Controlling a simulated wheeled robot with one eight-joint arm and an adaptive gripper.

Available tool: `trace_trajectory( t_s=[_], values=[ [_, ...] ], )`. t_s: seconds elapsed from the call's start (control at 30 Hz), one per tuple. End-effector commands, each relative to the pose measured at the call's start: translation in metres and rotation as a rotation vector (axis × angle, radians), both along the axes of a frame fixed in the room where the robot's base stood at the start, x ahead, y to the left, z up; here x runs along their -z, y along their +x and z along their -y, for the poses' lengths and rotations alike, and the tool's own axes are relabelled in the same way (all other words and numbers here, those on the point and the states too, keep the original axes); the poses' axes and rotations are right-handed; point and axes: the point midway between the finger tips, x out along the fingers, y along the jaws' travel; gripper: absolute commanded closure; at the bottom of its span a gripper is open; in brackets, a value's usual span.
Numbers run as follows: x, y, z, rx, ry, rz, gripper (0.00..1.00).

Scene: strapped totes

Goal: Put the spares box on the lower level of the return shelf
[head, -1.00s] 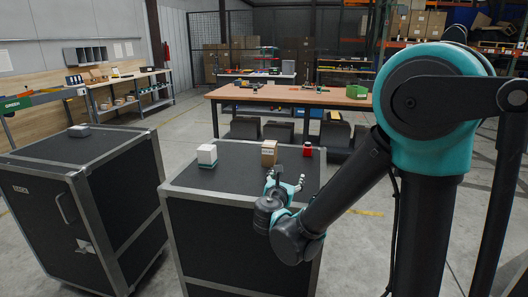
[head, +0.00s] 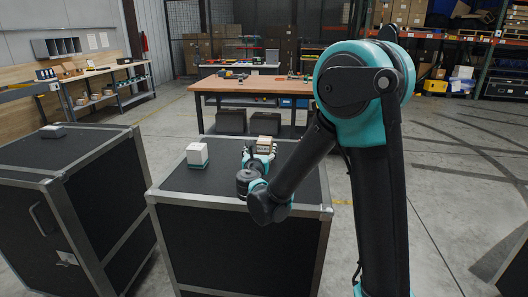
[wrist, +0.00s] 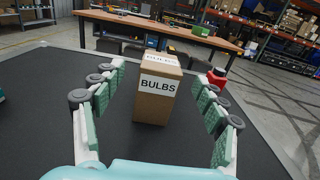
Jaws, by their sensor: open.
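My gripper (head: 259,160) is open above the black top of the middle case. In the wrist view its fingers (wrist: 160,98) stand to the left and right of a brown carton marked BULBS (wrist: 155,95), with gaps on both sides. The carton (head: 263,143) stands upright and is partly hidden by my fingers in the head view. No box that reads as spares can be made out. A white box with a teal base (head: 197,155) stands to the left on the same case; its label is unreadable. I cannot identify the return shelf.
A red item (wrist: 217,76) stands right of the carton. A grey box (head: 52,131) lies on another black case (head: 100,150) to the left. A wooden-topped table (head: 230,84) stands behind. Open floor (head: 450,170) lies to the right.

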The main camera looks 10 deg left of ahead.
Motion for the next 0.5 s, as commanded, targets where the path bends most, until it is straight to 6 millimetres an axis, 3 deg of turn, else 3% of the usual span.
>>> trace_trajectory(
  t_s=[0.1, 0.37, 0.5],
  values=[
    [0.0, 0.014, 0.001, 0.002, 0.0, 0.0, 0.28],
    [0.001, 0.026, 0.001, 0.001, 0.0, 0.0, 0.28],
    [0.003, 0.045, 0.003, 0.002, 0.001, 0.0, 0.28]
  ],
)
